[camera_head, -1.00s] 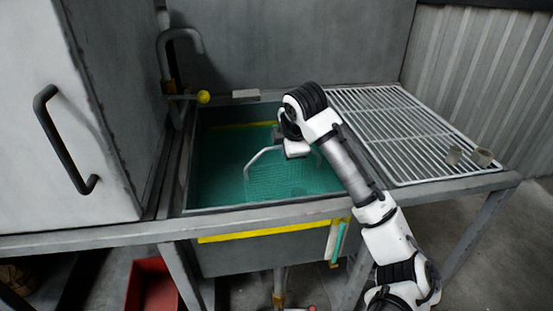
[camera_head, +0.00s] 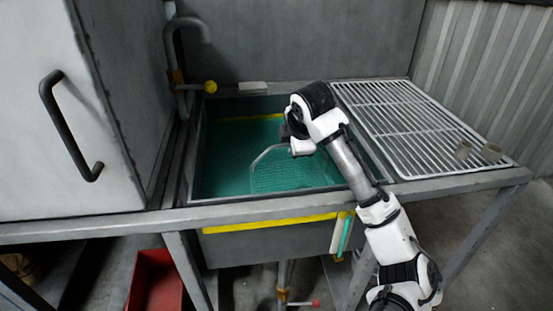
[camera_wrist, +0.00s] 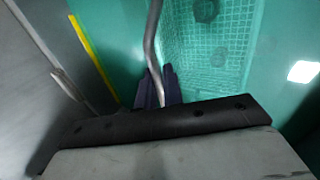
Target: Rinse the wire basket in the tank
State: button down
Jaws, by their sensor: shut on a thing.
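The tank (camera_head: 197,170) is a sunken sink of green liquid with a yellow line along its inner back wall. The wire basket (camera_head: 285,178) is in the tank, seen through the green liquid, with its grey bent handle (camera_head: 262,155) rising above the mesh. My gripper is over the tank; in the head view my wrist hides its fingers. In the wrist view my gripper (camera_wrist: 158,88) is shut on the basket's handle, and the basket mesh (camera_wrist: 205,50) shows beyond it with dark round items in it.
A faucet (camera_head: 172,50) with a yellow knob (camera_head: 210,87) stands at the back left. A white cabinet (camera_head: 60,190) bounds the left. A red bin (camera_head: 155,285) sits below.

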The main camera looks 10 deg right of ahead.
jog(key=shift+r, duration=0.3)
jog(key=shift+r+p, duration=0.75)
jog(key=shift+p, duration=0.1)
jog(key=shift+f, duration=0.25)
jog(key=shift+f+b, duration=0.55)
jog(key=shift+f, duration=0.15)
jog(key=shift+r, duration=0.15)
dwell(0.5)
jog(key=shift+r+p, duration=0.8)
jog(key=shift+f, duration=0.2)
